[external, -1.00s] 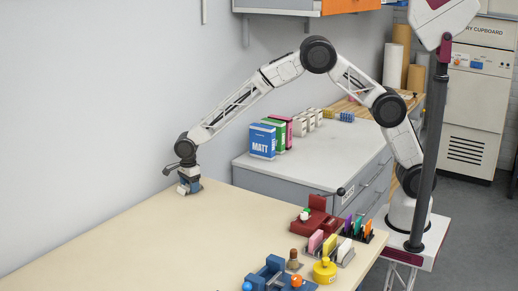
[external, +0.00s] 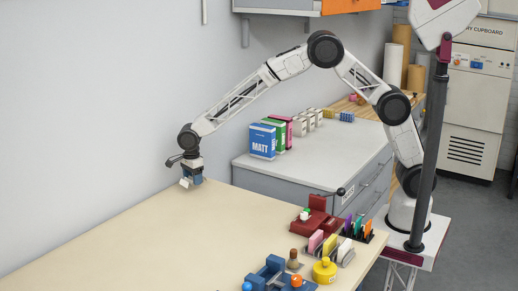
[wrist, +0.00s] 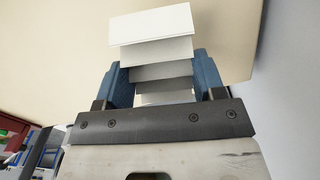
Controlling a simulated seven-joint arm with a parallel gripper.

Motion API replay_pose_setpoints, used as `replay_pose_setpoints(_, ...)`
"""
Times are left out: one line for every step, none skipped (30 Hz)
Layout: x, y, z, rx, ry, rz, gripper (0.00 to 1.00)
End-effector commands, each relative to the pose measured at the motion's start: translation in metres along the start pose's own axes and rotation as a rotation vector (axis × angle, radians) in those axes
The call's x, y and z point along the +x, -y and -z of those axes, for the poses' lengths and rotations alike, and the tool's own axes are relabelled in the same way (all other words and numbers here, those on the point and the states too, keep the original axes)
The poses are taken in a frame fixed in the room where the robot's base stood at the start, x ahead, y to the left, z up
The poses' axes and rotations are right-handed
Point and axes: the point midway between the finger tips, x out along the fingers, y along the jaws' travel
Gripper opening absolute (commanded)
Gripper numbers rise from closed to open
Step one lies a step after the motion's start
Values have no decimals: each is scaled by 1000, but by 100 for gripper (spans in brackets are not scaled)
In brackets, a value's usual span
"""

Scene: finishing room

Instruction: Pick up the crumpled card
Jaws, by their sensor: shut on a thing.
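The crumpled card (wrist: 152,24) is white and folded in zigzag steps. In the wrist view it sits between the two blue fingers of my gripper (wrist: 160,72), with its end panel standing out past the fingertips. In the external view my gripper (external: 191,180) points down near the wall-side edge of the cream table (external: 130,235). A small white part of the card (external: 185,183) shows at the fingertips there. My gripper is shut on the card, which appears slightly above the tabletop. The lower folds are partly hidden by the gripper.
At the table's front right are a blue fixture (external: 270,274), a yellow round pot (external: 325,271), a red block (external: 315,220) and racks of coloured cards (external: 338,250). A grey cabinet with boxes (external: 263,141) stands behind. The table's left and middle are clear.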

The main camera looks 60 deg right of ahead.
Motion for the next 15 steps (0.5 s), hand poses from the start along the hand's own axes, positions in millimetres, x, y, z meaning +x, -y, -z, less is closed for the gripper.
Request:
replay_pose_setpoints(-2,-5,5,0,1,1,41)
replay_pose_setpoints(-2,-8,8,0,1,1,41)
replay_pose_setpoints(-3,-12,12,0,1,1,41)
replay_pose_setpoints(-3,-15,15,0,1,1,41)
replay_pose_setpoints(-3,-19,18,0,1,1,41)
replay_pose_setpoints(-4,-23,22,0,1,1,41)
replay_pose_setpoints(-5,-26,26,0,1,1,41)
replay_pose_setpoints(-5,-30,29,0,1,1,41)
replay_pose_setpoints(-6,-35,33,0,0,0,41)
replay_pose_setpoints(-6,-38,37,0,1,1,41)
replay_pose_setpoints(-7,-41,40,0,1,1,41)
replay_pose_setpoints(-6,-46,44,0,1,1,41)
replay_pose_setpoints(-7,-50,48,0,1,1,41)
replay_pose_setpoints(-8,-53,51,0,1,1,41)
replay_pose_setpoints(-8,-57,55,0,1,1,41)
